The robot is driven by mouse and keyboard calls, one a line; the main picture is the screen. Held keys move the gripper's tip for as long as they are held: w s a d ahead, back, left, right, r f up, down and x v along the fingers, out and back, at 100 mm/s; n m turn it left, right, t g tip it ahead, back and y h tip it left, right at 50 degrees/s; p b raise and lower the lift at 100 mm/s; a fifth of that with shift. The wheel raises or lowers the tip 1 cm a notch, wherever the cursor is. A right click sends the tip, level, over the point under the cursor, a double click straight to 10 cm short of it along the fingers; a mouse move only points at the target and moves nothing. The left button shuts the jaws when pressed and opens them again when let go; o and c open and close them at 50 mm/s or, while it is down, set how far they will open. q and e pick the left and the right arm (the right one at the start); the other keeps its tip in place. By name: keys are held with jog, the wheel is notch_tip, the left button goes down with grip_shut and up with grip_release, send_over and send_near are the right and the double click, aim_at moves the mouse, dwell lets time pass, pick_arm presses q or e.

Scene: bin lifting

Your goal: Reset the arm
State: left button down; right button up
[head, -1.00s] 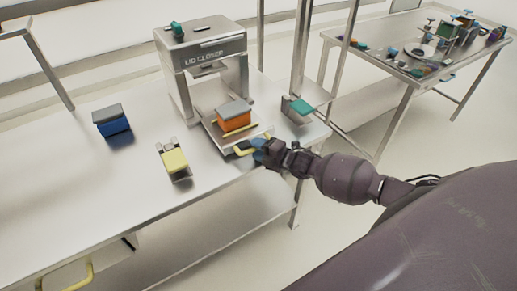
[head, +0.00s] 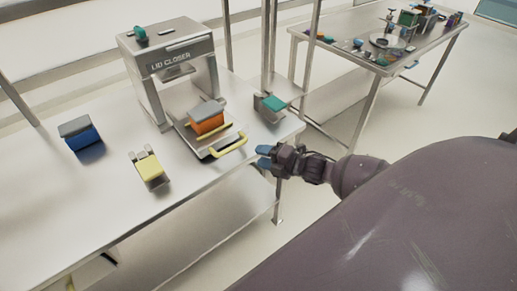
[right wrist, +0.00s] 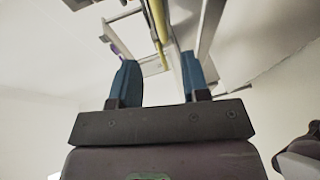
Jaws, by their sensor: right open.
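My right gripper (head: 264,157) is open and empty, with blue fingertips, just off the table's front edge in the head view. In the right wrist view its two blue fingers (right wrist: 160,82) stand apart with nothing between them. The yellow handle (head: 229,147) of the lid closer's tray is to the left of the gripper and apart from it. A yellow bar (right wrist: 157,30) shows beyond the fingers in the right wrist view. My left gripper is not in view.
The lid closer (head: 170,68) stands on the metal table (head: 60,205). An orange bin with a grey lid (head: 207,122) sits on its tray. A blue bin (head: 82,137), a yellow block (head: 150,168) and a teal-topped item (head: 272,103) stand nearby. A second table (head: 350,60) holds several small items.

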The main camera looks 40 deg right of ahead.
dwell(0.6)
jog(key=s+a+f+m+g+h, duration=0.1)
jog(key=s+a+f+m+h, duration=0.2)
jog(key=s+m, duration=0.5)
jog(key=s+a+f+m+g+h, duration=0.1)
jog(key=s+a+f+m+h, duration=0.2)
jog(key=s+m, duration=0.6)
jog(key=a+m+h, duration=0.1)
jog(key=a+m, duration=0.1)
jog(key=m, duration=0.2)
jog(key=shift+s+f+g, duration=0.3)
jog(key=shift+g, duration=0.1)
jog(key=shift+a, duration=0.1)
dwell(1.0)
